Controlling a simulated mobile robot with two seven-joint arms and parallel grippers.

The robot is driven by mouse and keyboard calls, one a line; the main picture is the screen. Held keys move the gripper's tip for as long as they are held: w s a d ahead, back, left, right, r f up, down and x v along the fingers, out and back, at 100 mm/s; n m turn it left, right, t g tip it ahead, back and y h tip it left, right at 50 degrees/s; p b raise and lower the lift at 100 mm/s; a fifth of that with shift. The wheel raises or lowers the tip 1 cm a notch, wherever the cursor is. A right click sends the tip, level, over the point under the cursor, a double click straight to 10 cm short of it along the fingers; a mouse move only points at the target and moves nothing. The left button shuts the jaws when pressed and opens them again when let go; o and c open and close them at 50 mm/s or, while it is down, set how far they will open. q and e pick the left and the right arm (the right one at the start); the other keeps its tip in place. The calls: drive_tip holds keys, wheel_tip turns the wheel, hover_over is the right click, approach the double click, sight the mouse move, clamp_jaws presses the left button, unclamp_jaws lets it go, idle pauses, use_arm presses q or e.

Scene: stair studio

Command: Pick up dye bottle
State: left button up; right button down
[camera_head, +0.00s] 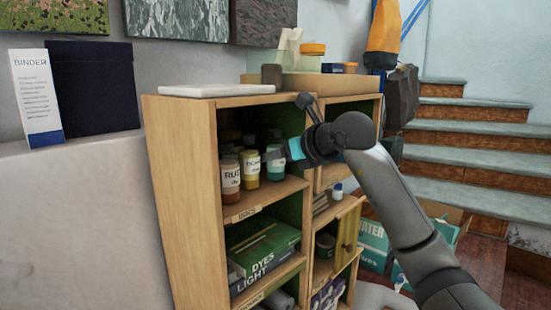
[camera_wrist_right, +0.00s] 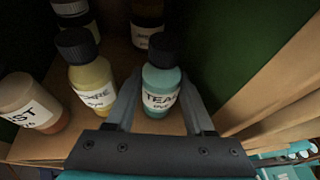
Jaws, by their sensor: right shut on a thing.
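A teal dye bottle (camera_head: 276,166) with a dark cap stands on the upper shelf of the wooden cabinet. It also shows in the right wrist view (camera_wrist_right: 161,92), with part of its label readable as "TEA". My right gripper (camera_head: 273,158) reaches into the shelf opening from the right and is shut on this bottle, one finger on each side. A yellow bottle (camera_wrist_right: 91,78) and a rust-brown bottle (camera_wrist_right: 36,108) stand to its left. My left gripper is not in view.
The wooden cabinet's (camera_head: 182,190) side wall and shelf edges surround the bottles. More dark-capped bottles (camera_wrist_right: 147,30) stand behind. Stairs (camera_head: 470,145) rise at the right.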

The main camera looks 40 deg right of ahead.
drive_tip(key=shift+r, duration=0.15)
drive_tip(key=shift+r, duration=1.1)
drive_tip(key=s+r+b, duration=0.1)
drive_tip(key=s+b, duration=0.8)
drive_tip(key=s, duration=0.9)
drive_tip(key=shift+a, duration=0.45)
